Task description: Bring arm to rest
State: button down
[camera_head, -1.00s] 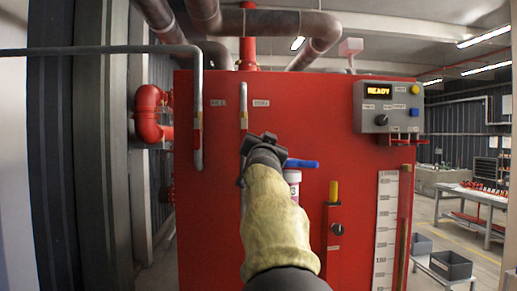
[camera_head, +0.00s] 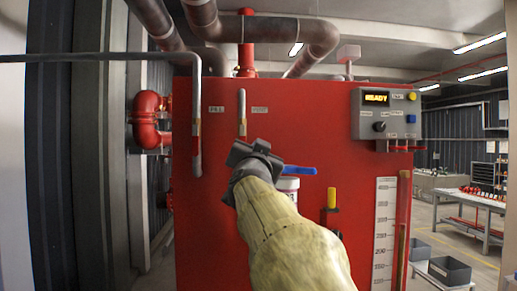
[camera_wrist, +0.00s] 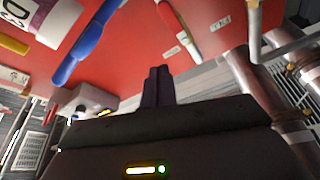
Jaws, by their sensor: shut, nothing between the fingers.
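My gripper (camera_head: 252,150) is in front of the red pump cabinet (camera_head: 310,130) in the head view, at the end of my arm in its yellow sleeve. Its dark fingers (camera_wrist: 157,86) are together and empty in the wrist view. They point toward the red panel, apart from the blue lever as seen there. The blue lever (camera_head: 300,170) is just right of my gripper in the head view; it also shows in the wrist view (camera_wrist: 80,45). My arm hides part of the cabinet front and the lower part of the white cylinder (camera_head: 289,184).
A grey control box (camera_head: 388,113) reading READY is at the cabinet's upper right. A yellow-handled lever (camera_head: 332,197) and a white gauge scale (camera_head: 384,235) are on the front. Grey pipes (camera_head: 195,110) run at left. A workbench (camera_head: 470,210) and bins (camera_head: 450,270) stand at right.

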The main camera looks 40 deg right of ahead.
jog(key=shift+w, duration=0.1)
dwell(0.4)
jog(key=w+a+f+n+g+y+b, duration=0.1)
jog(key=w+a+f+n+y, duration=0.2)
jog(key=f, duration=0.5)
jog(key=w+a+f+n+y+b, duration=0.1)
jog(key=w+a+f+y, duration=0.2)
jog(key=f, duration=0.5)
jog(key=w+a+f+n+g+y, duration=0.1)
jog(key=w+a+f+n+y, duration=0.15)
jog(key=a+f, duration=0.4)
jog(key=s+a+f+n+g+y+b, duration=0.1)
jog(key=s+a+f+g+y, duration=0.15)
jog(key=f, duration=0.75)
jog(key=s+a+f+n+g+y+b, duration=0.15)
jog(key=a+f, duration=0.25)
jog(key=f, duration=0.6)
jog(key=s+a+f+n+g+y+b, duration=0.1)
jog(key=s+a+f+g, duration=0.3)
jog(key=s+f, duration=0.5)
jog(key=s+a+f+n+g+b, duration=0.1)
jog(key=s+a+f+n+g, duration=0.2)
jog(key=s+a+f, duration=0.2)
jog(key=s+f, duration=0.3)
jog(key=f, duration=0.4)
jog(key=shift+s+g+y, duration=0.35)
jog(key=shift+s+g, duration=0.05)
jog(key=shift+w+f, duration=0.1)
